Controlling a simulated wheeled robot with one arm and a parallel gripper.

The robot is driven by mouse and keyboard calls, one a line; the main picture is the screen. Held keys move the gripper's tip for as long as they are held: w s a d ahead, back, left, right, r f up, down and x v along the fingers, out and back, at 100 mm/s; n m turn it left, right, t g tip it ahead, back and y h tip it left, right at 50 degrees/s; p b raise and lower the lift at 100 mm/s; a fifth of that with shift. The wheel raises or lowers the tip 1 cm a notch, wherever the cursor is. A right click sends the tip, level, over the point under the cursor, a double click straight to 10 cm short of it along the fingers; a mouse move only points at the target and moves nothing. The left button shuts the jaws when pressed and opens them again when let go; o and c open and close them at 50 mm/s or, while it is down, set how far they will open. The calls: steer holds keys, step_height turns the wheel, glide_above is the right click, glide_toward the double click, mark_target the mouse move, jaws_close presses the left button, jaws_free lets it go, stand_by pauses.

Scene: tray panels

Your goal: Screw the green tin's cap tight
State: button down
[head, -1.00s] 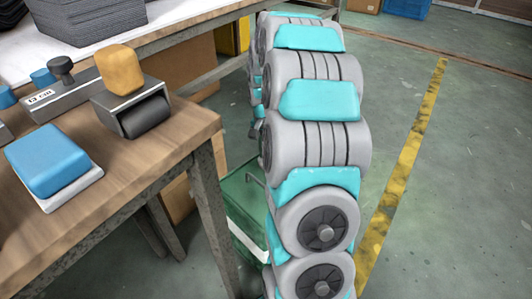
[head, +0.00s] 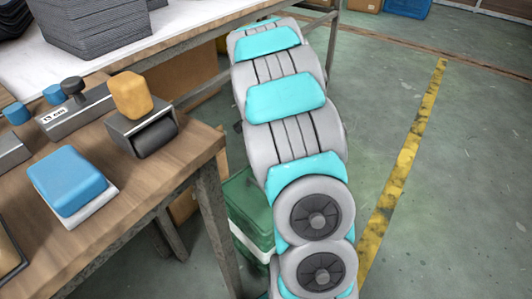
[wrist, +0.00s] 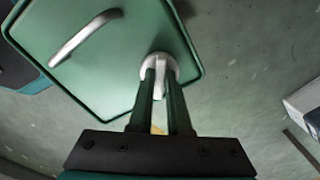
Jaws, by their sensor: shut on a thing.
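The green tin (head: 243,200) stands on the floor beside the table, partly hidden behind my arm in the head view; a pale band crosses its side. In the wrist view the tin's green top (wrist: 115,65) carries a grey metal handle (wrist: 86,37) and, near a corner, a light grey cap (wrist: 160,58). My gripper (wrist: 161,72) is shut on the cap, a fingertip at each side. The fingers hide part of the cap and its thread, so I cannot tell how tightly it sits. The head view does not show my gripper.
A wooden table (head: 165,185) on the left holds a blue block on a white base (head: 68,182), a yellow-topped roller device (head: 142,125) and a grey stamp-like device (head: 75,105). Open floor with a yellow line (head: 405,160) lies right of my arm.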

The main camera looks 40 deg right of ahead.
steer(key=m+p, duration=0.1)
steer(key=m, duration=0.1)
steer(key=m+p, duration=0.3)
steer(key=m, duration=0.1)
steer(key=shift+d+r+p, duration=0.1)
steer(key=shift+r+p, duration=0.15)
steer(key=shift+p, duration=0.05)
steer(key=shift+w+f+m+p, duration=0.1)
steer(key=shift+f+m+p, duration=0.05)
steer(key=shift+m+p, duration=1.7)
steer(key=shift+f+m, duration=0.1)
steer(key=shift+m, duration=0.55)
steer(key=c, duration=0.9)
jaws_free()
steer(key=shift+o, duration=0.2)
step_height(320, 180, up, 8)
steer(key=shift+f+b, duration=0.1)
steer(key=shift+b, duration=0.45)
